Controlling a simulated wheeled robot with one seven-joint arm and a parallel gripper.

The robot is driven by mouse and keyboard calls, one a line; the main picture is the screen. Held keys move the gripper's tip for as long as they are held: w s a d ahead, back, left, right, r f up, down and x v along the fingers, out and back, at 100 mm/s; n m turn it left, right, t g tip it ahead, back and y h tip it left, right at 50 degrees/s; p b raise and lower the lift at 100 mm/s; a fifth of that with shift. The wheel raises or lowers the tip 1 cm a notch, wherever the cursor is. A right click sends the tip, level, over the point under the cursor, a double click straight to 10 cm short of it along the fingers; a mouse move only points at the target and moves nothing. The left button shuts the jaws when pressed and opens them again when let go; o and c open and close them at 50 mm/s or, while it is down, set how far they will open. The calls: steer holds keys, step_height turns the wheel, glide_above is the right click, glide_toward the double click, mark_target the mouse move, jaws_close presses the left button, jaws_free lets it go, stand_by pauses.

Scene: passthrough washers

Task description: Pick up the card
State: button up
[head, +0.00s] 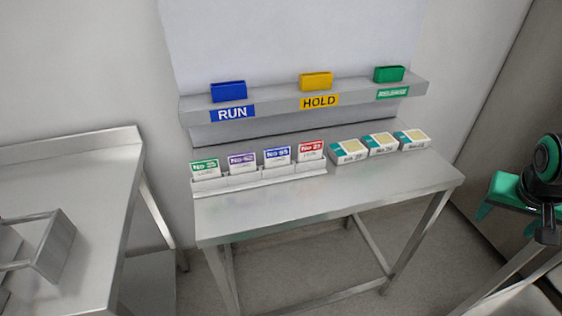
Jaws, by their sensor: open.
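Several cards stand upright, leaning slightly back, in a pale slotted rack (262,181) on a steel table. From left to right they are a green-topped card (205,168), a purple-topped card (242,161), a blue-topped card (277,156) and a red-topped card (311,151). Their printed numbers are small and hard to read. My gripper (507,213), teal with a black wrist, is at the right edge of the head view. It is open, apart from the cards and to the right of the table, with nothing seen between its fingers.
Small white-and-teal boxes (381,146) stand right of the rack. A shelf (275,100) behind carries a blue RUN holder (228,91), a yellow HOLD holder (316,81) and a green holder (389,74). Another steel table (85,190) is at left. The table front (330,190) is clear.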

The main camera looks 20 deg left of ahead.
steer(key=w+a+n+t, duration=0.25)
steer(key=w+a, duration=0.35)
steer(key=a, duration=0.5)
steer(key=n+t+y, duration=0.5)
steer(key=n+y, duration=0.3)
steer(key=y, duration=0.2)
glide_toward(278, 159)
steer(key=shift+m, duration=0.25)
steer(key=x, duration=0.7)
steer(key=shift+w+a+f, duration=0.15)
steer(key=shift+w+a, duration=0.05)
steer(key=shift+w, duration=0.05)
steer(key=c, duration=0.8)
